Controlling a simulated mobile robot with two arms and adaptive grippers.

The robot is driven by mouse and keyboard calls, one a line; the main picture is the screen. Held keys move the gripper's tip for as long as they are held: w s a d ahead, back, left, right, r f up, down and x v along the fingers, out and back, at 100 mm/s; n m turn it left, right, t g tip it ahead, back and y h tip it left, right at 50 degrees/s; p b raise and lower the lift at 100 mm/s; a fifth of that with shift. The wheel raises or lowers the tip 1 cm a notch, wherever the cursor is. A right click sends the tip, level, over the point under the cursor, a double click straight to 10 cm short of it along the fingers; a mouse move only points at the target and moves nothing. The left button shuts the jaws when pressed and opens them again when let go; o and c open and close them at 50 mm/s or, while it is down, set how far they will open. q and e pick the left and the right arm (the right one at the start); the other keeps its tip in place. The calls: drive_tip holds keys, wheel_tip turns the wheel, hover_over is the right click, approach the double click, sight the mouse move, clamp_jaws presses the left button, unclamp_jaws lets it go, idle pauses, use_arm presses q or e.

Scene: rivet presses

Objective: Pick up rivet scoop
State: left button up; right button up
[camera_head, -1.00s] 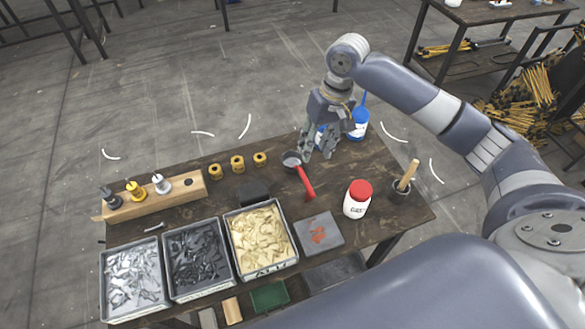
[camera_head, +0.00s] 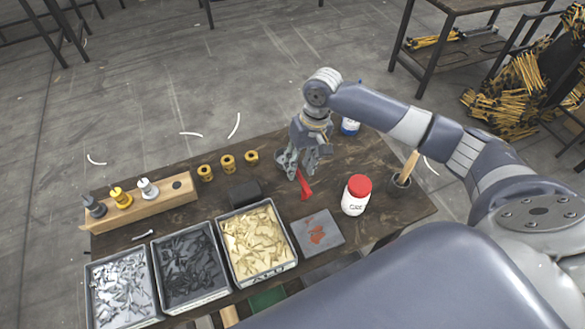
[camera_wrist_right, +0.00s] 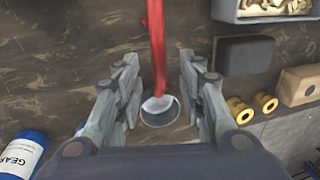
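The rivet scoop has a red handle and a grey round cup. In the head view its red handle (camera_head: 304,184) shows below my right gripper (camera_head: 298,168), which hides part of the cup. In the right wrist view the scoop cup (camera_wrist_right: 159,108) lies on the dark table between the two spread fingers of my right gripper (camera_wrist_right: 160,95), and the red handle runs up to the top edge. The gripper is open, with a gap on both sides of the scoop. My left gripper is not in view.
A white jar with a red lid (camera_head: 356,194) and a cup with a wooden-handled tool (camera_head: 400,184) stand to the right. A blue-and-white bottle (camera_head: 350,126) stands behind. A dark block (camera_head: 245,191), yellow spools (camera_head: 228,163) and bins of rivets (camera_head: 256,240) are to the left.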

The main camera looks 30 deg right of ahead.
sight(299, 171)
drive_tip(key=shift+s+a+f, duration=0.1)
drive_tip(key=shift+a+f, duration=0.05)
drive_tip(key=shift+f, duration=0.75)
drive_tip(key=shift+s+a+f, duration=0.1)
drive_tip(key=shift+a+f, duration=0.05)
drive_tip(key=shift+f, duration=0.7)
clamp_jaws()
